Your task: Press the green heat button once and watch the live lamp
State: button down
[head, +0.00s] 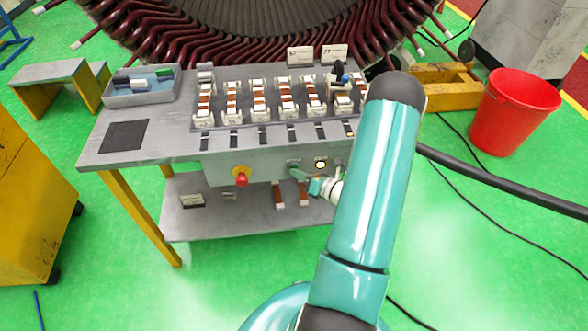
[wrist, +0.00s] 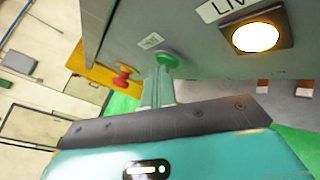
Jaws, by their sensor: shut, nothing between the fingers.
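The green heat button (wrist: 169,59) is on the grey front panel of the bench, beside a small label. My gripper (wrist: 165,72) is shut and empty, its fingertips right at the button and partly covering it. I cannot tell how far the button is pushed in. In the head view my gripper (head: 298,172) reaches the panel from the front right. The live lamp (wrist: 255,37) glows bright white-yellow in a square frame, under a partly cut-off label reading "LIV". The lamp also shows lit in the head view (head: 320,164).
A red knob on a yellow base (head: 241,177) is left of the button on the panel. The bench top (head: 150,150) holds rows of small coil parts and a grey tray (head: 142,96). A red bucket (head: 510,112) and black cables are at right.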

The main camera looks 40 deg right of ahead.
jog(key=shift+s+a, duration=0.45)
jog(key=shift+s, duration=0.2)
jog(key=shift+s, duration=0.1)
jog(key=shift+s+a, duration=0.7)
jog(key=shift+s, duration=0.3)
jog(key=shift+s+a, duration=0.7)
jog(key=shift+s, duration=0.3)
jog(key=shift+r, duration=0.1)
